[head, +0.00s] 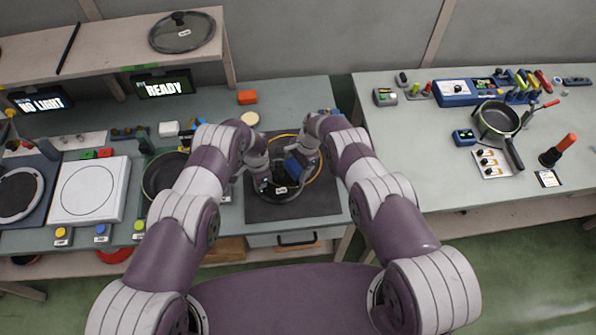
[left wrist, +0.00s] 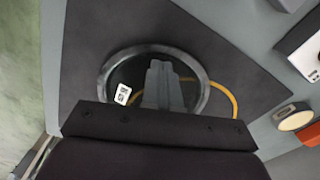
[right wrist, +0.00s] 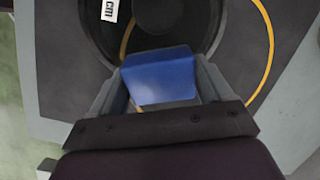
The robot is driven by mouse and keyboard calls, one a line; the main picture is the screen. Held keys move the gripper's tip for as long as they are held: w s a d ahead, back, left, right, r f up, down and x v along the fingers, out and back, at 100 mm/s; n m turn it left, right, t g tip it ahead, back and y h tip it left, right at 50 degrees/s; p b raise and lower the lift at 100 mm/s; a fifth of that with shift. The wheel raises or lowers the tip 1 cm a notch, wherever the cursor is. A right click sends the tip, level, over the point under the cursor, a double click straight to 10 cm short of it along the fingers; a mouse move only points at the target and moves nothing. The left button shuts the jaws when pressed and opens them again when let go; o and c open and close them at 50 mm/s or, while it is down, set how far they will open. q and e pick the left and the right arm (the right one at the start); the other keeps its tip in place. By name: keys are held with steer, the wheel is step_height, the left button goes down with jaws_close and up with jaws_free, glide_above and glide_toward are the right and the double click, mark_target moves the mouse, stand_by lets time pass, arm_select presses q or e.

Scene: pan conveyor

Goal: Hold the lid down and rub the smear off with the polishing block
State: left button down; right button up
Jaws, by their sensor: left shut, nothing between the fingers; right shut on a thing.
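The round lid (left wrist: 205,98) lies on the dark mat (head: 330,208), with a dark glass middle, a pale rim and a white label; it also shows in the right wrist view (right wrist: 216,14). My left gripper (left wrist: 165,66) is shut and empty, its fingertips over the middle of the lid; I cannot tell whether they touch it. My right gripper (right wrist: 160,78) is shut on the blue polishing block (right wrist: 160,78), at the lid's edge. In the head view the block (head: 298,165) is partly hidden by the gripper. I cannot make out the smear.
A yellow ring (head: 318,170) is on the mat, partly under the lid. An orange block (head: 247,97) and a cream round pad (head: 250,118) lie behind the mat. A dark pan (head: 160,178) stands to the left. Another lid (head: 182,33) is on the shelf.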

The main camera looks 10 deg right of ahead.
steer(key=shift+s+f, duration=0.1)
steer(key=shift+f, duration=0.1)
steer(key=shift+s+f, duration=0.15)
steer(key=shift+s, duration=0.9)
steer(key=shift+s+f, duration=0.1)
steer(key=shift+s, duration=0.95)
steer(key=shift+c, duration=0.4)
steer(key=shift+v, duration=3.2)
steer(key=shift+w, duration=0.2)
steer(key=v, duration=0.3)
glide_above(296, 183)
steer(key=d, duration=0.2)
steer(key=shift+w+d+x, duration=0.1)
steer(key=shift+d+x, duration=0.1)
steer(key=shift+x, duration=0.85)
steer(key=shift+w+d+x, duration=0.1)
steer(key=shift+d+x, duration=0.1)
steer(key=shift+x, duration=0.85)
steer(key=shift+w+d+x, duration=0.1)
steer(key=shift+d+x, duration=0.1)
steer(key=shift+x, duration=0.85)
